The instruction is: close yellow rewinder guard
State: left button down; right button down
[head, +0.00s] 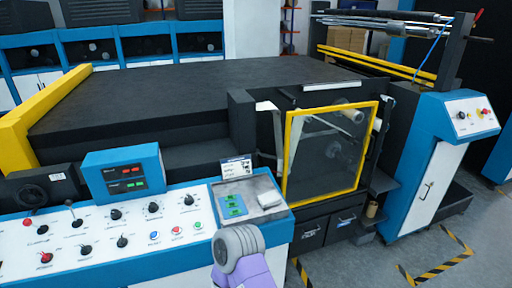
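The yellow rewinder guard (287,160) is a yellow frame around a dark see-through panel, upright on the front of the black machine, right of centre in the head view. Rollers show through its panel. A gap with a pale upright part (278,135) shows left of its frame, and dark machine parts show to its right. I cannot tell from this view how far the guard stands off the machine face. Neither gripper is in view. Only a grey and purple link of my own arm shows at the bottom middle, in front of the console and left of the guard.
The control console (110,235) with knobs and levers fills the lower left. A grey tray (269,209) with green items sits at its right end. Drawers (313,234) lie below the guard. A blue cabinet (425,165) stands at right. Floor with striped tape (440,268) is open at lower right.

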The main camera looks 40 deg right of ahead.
aim_at(374, 105)
jog(key=u, duration=2.4)
jog(key=k, duration=2.25)
jog(key=z, duration=1.85)
